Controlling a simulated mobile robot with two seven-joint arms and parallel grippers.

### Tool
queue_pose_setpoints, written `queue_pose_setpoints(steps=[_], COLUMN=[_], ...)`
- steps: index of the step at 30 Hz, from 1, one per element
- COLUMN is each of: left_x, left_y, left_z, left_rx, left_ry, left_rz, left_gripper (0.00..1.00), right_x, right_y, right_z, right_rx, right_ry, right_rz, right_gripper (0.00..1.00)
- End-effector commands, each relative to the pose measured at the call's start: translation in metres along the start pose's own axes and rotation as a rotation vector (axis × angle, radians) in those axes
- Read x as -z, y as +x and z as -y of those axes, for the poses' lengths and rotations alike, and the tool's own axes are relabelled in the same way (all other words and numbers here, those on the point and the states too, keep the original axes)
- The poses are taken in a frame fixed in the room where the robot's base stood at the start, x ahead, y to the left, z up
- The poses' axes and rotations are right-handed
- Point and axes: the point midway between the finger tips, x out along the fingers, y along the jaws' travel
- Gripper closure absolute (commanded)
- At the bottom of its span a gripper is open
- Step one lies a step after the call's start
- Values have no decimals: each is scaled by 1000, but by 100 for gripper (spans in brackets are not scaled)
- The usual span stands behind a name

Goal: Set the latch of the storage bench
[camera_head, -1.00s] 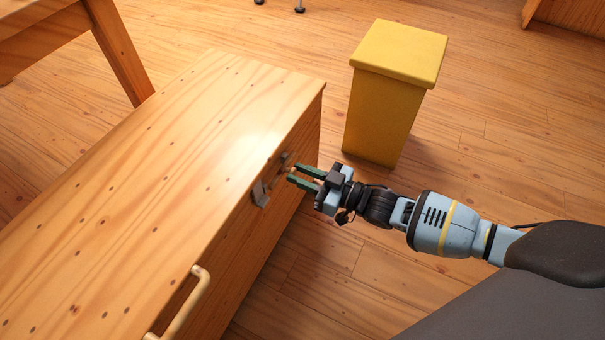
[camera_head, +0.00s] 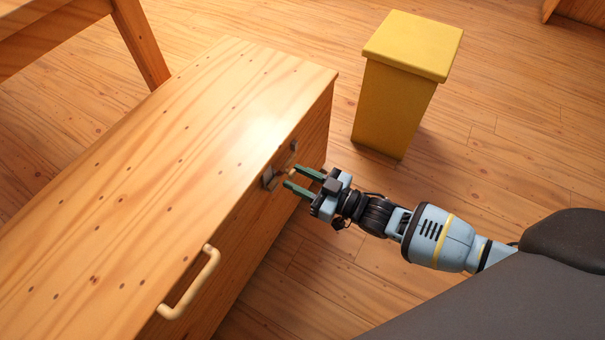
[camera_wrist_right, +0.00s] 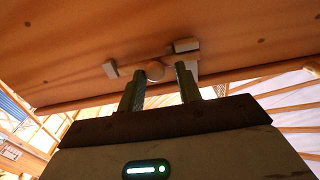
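The storage bench (camera_head: 170,150) is a long wooden box with a flat lid on the left of the head view. Its latch (camera_head: 270,178) is on the front face near the far end, with small metal brackets under the lid edge. In the right wrist view a round knob (camera_wrist_right: 155,71) sits between a left bracket (camera_wrist_right: 110,69) and a right bracket (camera_wrist_right: 187,46). My right gripper (camera_head: 292,177) is open at the latch. Its two fingers (camera_wrist_right: 160,85) are apart, with the knob at the gap between their tips; contact cannot be told. My left gripper is not in view.
A pale bar handle (camera_head: 192,285) sticks out from the bench front nearer to me. A yellow lidded bin (camera_head: 400,100) stands on the floor beyond my right arm. A wooden table leg (camera_head: 140,45) is behind the bench. Floor between bench and bin is free.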

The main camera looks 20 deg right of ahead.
Motion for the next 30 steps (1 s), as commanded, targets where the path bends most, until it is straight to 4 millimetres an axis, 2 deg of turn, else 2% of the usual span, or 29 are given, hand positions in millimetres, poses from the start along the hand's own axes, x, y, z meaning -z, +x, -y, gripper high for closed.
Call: queue_pose_setpoints(steps=[12,24,30], left_x=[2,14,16], left_y=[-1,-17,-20], left_z=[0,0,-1], left_rx=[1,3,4], left_ry=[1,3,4], left_rz=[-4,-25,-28], left_gripper=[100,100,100], right_x=[0,2,1], right_y=[-4,-62,-77], right_z=[-2,-1,0], right_rx=[-3,-2,-1], right_ry=[-1,-1,-1], right_rz=[2,2,2], right_gripper=[58,58,58])
